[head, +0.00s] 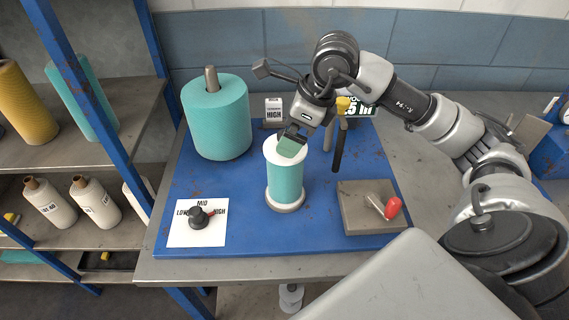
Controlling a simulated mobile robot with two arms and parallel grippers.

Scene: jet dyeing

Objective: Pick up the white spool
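A spool with white end flanges and teal winding (286,184) stands upright on the blue mat at the middle of the table. My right gripper (291,146) points down at its white top flange from above. A teal patch shows between the fingers and the flange, and I cannot tell whether the fingers are open or shut, or touching the spool. Plainer white spools, a left one (49,204) and a middle one (96,204), lie tilted on the lower shelf at the left, with another partly hidden behind the blue post. My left gripper is out of view.
A large teal roll (216,117) stands behind and left of the middle spool. A black knob (199,217) on a white dial card is front left. A grey block with a red-handled lever (390,207) is front right. Dark and yellow-topped posts (340,135) stand close behind.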

